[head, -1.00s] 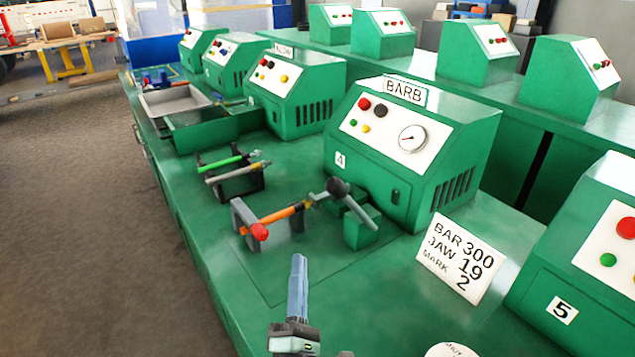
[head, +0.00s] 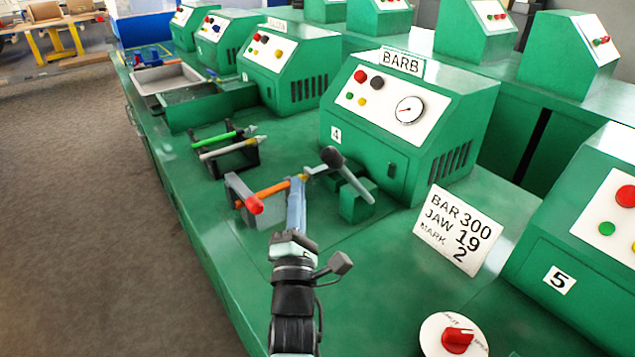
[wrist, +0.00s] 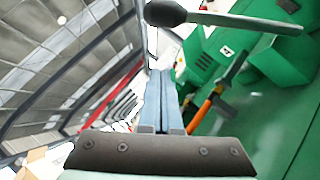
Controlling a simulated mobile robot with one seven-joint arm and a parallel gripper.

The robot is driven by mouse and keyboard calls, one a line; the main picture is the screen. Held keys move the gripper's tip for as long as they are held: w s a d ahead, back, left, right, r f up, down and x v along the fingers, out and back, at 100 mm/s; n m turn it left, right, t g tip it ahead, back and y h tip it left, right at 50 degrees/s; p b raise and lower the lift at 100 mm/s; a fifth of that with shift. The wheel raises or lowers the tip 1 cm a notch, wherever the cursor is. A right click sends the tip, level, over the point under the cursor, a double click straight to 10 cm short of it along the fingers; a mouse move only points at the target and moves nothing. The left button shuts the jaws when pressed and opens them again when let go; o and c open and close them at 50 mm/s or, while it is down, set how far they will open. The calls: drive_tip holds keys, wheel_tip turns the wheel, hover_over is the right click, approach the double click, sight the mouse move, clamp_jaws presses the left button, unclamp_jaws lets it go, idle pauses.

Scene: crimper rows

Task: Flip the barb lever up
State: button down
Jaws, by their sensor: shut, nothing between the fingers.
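The barb lever (head: 348,174) is a grey bar with a dark knob, at the green block in front of the machine labelled BARB (head: 402,64). In the head view it slants, knob up and to the left. In the wrist view the lever (wrist: 240,20) crosses the top of the picture, knob at its left end. My gripper (head: 298,183) is shut and empty. Its fingertips overlap the orange-handled tool (head: 273,188) in the head view, left of and below the knob. In the wrist view the fingers (wrist: 160,75) point toward the lever and appear apart from it.
A rack with green and white-handled tools (head: 228,148) stands farther left. A sign reading BAR 300, JAW 19, MARK 2 (head: 458,228) stands right. A red dial (head: 457,338) is at the front right.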

sight(326, 163)
drive_tip(key=shift+w+d+r, duration=0.3)
drive_tip(key=shift+d+r, duration=0.35)
drive_tip(key=shift+d, duration=0.2)
drive_tip(key=shift+w+d+r, duration=0.25)
drive_tip(key=shift+d+r, duration=0.35)
drive_tip(key=shift+d, duration=0.25)
drive_tip(key=shift+r+p, duration=0.1)
drive_tip(key=shift+p, duration=0.25)
drive_tip(key=shift+w+d+r+m+g+h+p, duration=0.25)
drive_tip(key=shift+d+r+m+p, duration=0.2)
drive_tip(key=shift+p, duration=0.25)
drive_tip(key=shift+w+d+r+m+g+h+p, duration=0.15)
drive_tip(key=shift+w+d+r+m+p, duration=0.15)
drive_tip(key=shift+r+p, duration=0.3)
drive_tip(key=w+d+r+m+p, duration=0.1)
drive_tip(key=p, duration=0.1)
drive_tip(key=w+d+r+m+g+p, duration=0.1)
drive_tip(key=d+r+p, duration=0.1)
drive_tip(key=shift+m+g+h+p, duration=0.3)
drive_tip(key=shift+m+p, duration=0.05)
drive_tip(key=shift+p, duration=0.05)
drive_tip(key=w+d+r+m+g+p, duration=0.1)
drive_tip(key=w+d+m+g+p, duration=0.2)
drive_tip(key=d, duration=0.3)
drive_tip(key=shift+w+r+m, duration=0.15)
drive_tip(key=shift+w+m, duration=0.25)
drive_tip(key=shift+w, duration=0.35)
drive_tip(key=shift+d, duration=0.15)
